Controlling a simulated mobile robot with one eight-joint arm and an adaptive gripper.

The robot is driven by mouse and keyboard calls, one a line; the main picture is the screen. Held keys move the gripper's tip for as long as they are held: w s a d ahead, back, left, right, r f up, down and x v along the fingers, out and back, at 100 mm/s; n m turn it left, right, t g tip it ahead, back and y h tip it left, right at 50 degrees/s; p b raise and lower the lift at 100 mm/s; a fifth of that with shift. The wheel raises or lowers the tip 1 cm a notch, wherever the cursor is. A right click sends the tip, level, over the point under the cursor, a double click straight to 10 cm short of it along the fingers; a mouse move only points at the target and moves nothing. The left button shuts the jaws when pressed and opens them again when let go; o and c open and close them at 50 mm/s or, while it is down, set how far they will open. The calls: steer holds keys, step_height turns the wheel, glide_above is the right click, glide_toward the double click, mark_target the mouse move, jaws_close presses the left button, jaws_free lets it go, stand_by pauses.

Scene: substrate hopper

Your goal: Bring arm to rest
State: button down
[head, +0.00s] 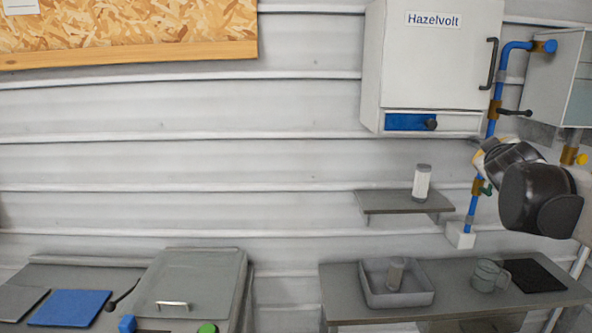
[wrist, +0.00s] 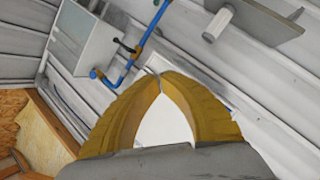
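My gripper (wrist: 159,78) shows in the wrist view with two curved yellow fingers whose tips meet. No held object is visible at the tips; a white surface shows through the gap between the fingers. In the head view my dark arm (head: 540,195) is raised at the right, in front of the blue pipe and below the wall cabinet. The gripper end is mostly hidden there by my own wrist.
The Hazelvolt cabinet (head: 435,60) and blue pipe (head: 497,92) are close to my arm. A shelf (head: 400,203) holds a white cylinder (head: 421,184). Below, a counter (head: 345,285) carries a grey tray (head: 372,298), a mug (head: 487,276) and a black mat (head: 533,276).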

steer(key=s+a+f+m+g+y+b, duration=0.1)
steer(key=s+a+f+b, duration=0.3)
steer(key=s+a+f, duration=0.5)
steer(key=s+a+f+m+g+y+b, duration=0.1)
steer(key=s+a+f+g+y+b, duration=0.3)
steer(key=s+a+f, duration=0.5)
steer(key=s+a+f+m+g+y+b, duration=0.1)
steer(key=s+a+f, duration=0.8)
steer(key=f, duration=1.5)
steer(key=s+g+y+b, duration=0.1)
steer(key=s+y+b, duration=0.1)
steer(key=b, duration=0.1)
steer(key=shift+a, duration=0.15)
